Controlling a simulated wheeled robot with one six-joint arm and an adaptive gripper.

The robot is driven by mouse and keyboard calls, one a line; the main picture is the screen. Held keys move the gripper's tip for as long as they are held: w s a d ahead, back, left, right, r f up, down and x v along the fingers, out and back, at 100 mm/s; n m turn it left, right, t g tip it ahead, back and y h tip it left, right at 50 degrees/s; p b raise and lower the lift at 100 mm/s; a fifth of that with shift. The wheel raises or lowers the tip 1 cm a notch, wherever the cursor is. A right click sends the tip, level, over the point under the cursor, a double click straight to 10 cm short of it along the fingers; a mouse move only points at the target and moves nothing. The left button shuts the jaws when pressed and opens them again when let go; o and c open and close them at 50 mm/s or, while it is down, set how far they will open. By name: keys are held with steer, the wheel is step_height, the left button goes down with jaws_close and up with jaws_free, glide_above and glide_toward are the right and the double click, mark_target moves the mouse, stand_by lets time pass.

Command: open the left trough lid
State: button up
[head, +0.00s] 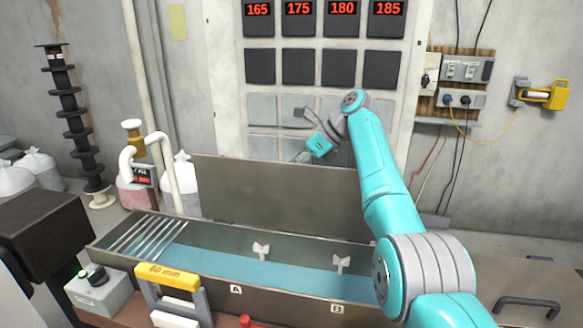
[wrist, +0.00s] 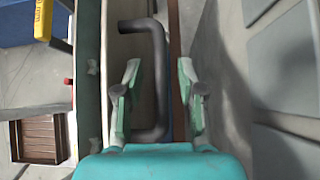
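The trough (head: 110,250) is a long metal tank with blue liquid, several slanted bars at its left end and white notched supports marked A and B inside. Its left lid (head: 275,195), a brown-grey panel, stands upright along the back edge, so the trough is open on top. My gripper (head: 300,156) is at the far side of the lid, by its top edge, with the fingertips partly hidden. In the wrist view, a dark bent handle (wrist: 157,75) lies between the two spread fingers of my gripper (wrist: 160,75). I see gaps beside the handle; contact is unclear.
A second lid with a black handle (head: 530,304) lies flat at the right. A yellow 60 mm frame (head: 172,277) stands before the trough. A pipe and bottle stand behind its left end. A wall panel (head: 320,65) with red numbers rises behind my arm.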

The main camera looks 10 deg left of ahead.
steer(key=v, duration=1.1)
steer(key=shift+d, duration=0.15)
steer(key=shift+r, duration=0.1)
